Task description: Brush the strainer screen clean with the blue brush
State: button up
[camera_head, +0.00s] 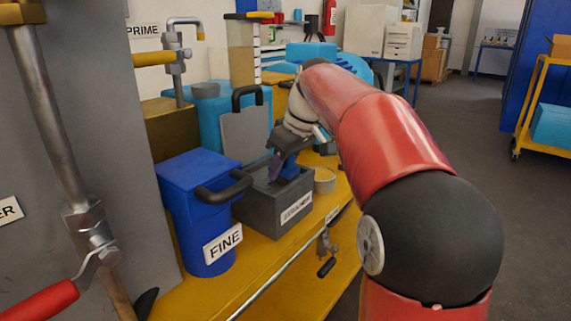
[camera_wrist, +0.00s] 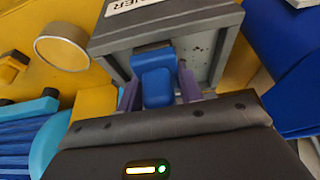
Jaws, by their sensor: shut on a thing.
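The grey strainer box (camera_head: 268,212) stands on the yellow bench with its lid (camera_head: 246,135) raised at the back. My gripper (camera_head: 280,167) reaches down over its open top. In the wrist view my gripper's purple fingers (camera_wrist: 158,90) are shut on the blue brush (camera_wrist: 157,85), one on each side. The brush's far end points into the box (camera_wrist: 165,27). A pale surface with a few dark specks, which looks like the strainer screen (camera_wrist: 201,58), shows inside, right of the brush. The bristles are hidden, so I cannot tell whether they touch the screen.
A blue bin labelled FINE (camera_head: 205,215) with a black handle stands close on the left of the box. A small round tub (camera_head: 325,180) sits to its right; it also shows in the wrist view (camera_wrist: 62,52). A valve (camera_head: 326,250) hangs at the bench's front edge.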

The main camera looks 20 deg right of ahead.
jog(key=shift+a+f, duration=0.1)
jog(key=shift+f, duration=0.05)
jog(key=shift+s+a+b, duration=0.3)
jog(key=shift+s+a, duration=0.45)
jog(key=shift+a, duration=0.3)
jog(key=shift+s+a+b, duration=0.25)
jog(key=shift+s+a, duration=0.45)
jog(key=shift+a, duration=0.3)
jog(key=shift+w+d+p, duration=0.25)
jog(key=shift+p, duration=0.15)
jog(key=shift+w+d+r+p, duration=0.25)
jog(key=shift+w+d+p, duration=0.25)
jog(key=shift+d, duration=0.05)
jog(key=shift+w+d, duration=0.15)
jog(key=shift+d, duration=0.2)
